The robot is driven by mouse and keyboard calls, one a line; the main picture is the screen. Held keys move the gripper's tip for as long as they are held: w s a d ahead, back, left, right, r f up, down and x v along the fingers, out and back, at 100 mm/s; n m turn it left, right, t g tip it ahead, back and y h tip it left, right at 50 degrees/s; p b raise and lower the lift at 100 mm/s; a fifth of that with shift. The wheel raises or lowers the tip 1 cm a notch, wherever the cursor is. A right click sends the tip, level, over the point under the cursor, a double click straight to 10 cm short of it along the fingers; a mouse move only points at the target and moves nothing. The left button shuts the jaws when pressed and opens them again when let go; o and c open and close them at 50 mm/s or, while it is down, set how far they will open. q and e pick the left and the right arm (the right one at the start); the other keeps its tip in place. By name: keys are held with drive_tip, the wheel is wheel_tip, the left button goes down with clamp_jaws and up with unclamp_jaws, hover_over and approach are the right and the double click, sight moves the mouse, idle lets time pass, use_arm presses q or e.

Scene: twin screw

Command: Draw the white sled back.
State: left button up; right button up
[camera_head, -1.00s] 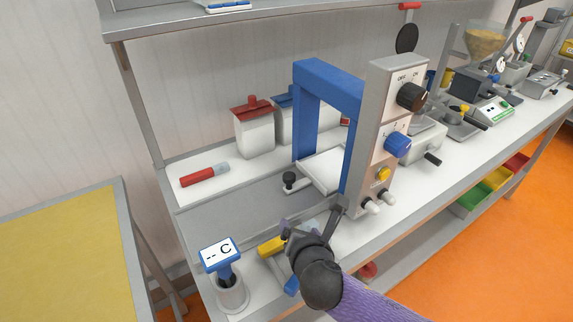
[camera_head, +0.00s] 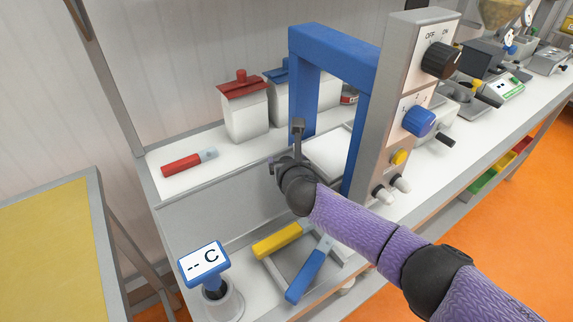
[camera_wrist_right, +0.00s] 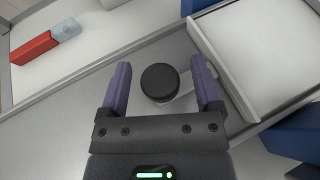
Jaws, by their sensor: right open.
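The white sled (camera_head: 329,157) is a flat white plate lying under the blue frame (camera_head: 335,45) of the machine. In the right wrist view the sled (camera_wrist_right: 262,48) is at the upper right, with a round black knob (camera_wrist_right: 160,82) on a short arm at its near edge. My right gripper (camera_wrist_right: 162,88) is open, its two purple fingers on either side of the knob, not closed on it. In the head view my right gripper (camera_head: 297,140) covers the knob at the sled's left side. My left gripper is not in view.
A grey control column (camera_head: 400,110) with knobs stands right of the sled.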

drive_tip(key=shift+c, duration=1.3)
clamp_jaws()
drive_tip(key=shift+a, duration=0.1)
drive_tip(key=s+a, duration=0.1)
drive_tip(key=a, duration=0.1)
drive_tip(key=s+a+p, duration=0.1)
drive_tip(key=s+a, duration=0.1)
drive_tip(key=s+a+p, duration=0.1)
drive_tip(key=s+a, duration=0.1)
drive_tip(key=a, duration=0.1)
drive_tip(key=shift+a, duration=0.1)
